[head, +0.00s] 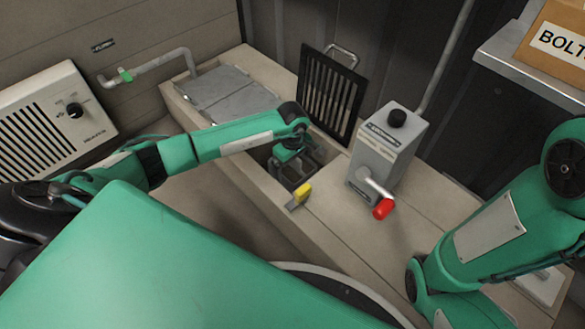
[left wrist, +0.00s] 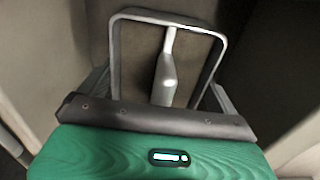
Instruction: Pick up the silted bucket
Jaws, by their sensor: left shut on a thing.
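The silted bucket (head: 296,176) sits down in the square opening of the long bench, mostly hidden by my left gripper and the opening's walls. In the left wrist view its pale rectangular rim (left wrist: 116,60) frames brown silt (left wrist: 140,60). A light grey bar, seemingly its handle (left wrist: 166,75), runs over the silt to my gripper. My left gripper (head: 291,156) reaches down into the opening from above and is shut on the bucket, apparently at the handle; its fingertips are hard to make out. My right arm is at the right, with its gripper out of view.
A dark grate (head: 331,95) leans upright behind the opening. A grey box (head: 388,150) with a red-ended lever (head: 383,208) stands to the right. A yellow-topped piece (head: 302,191) sits at the opening's front edge. A grey hatch (head: 225,95) lies left. A shelf (head: 530,75) overhangs at right.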

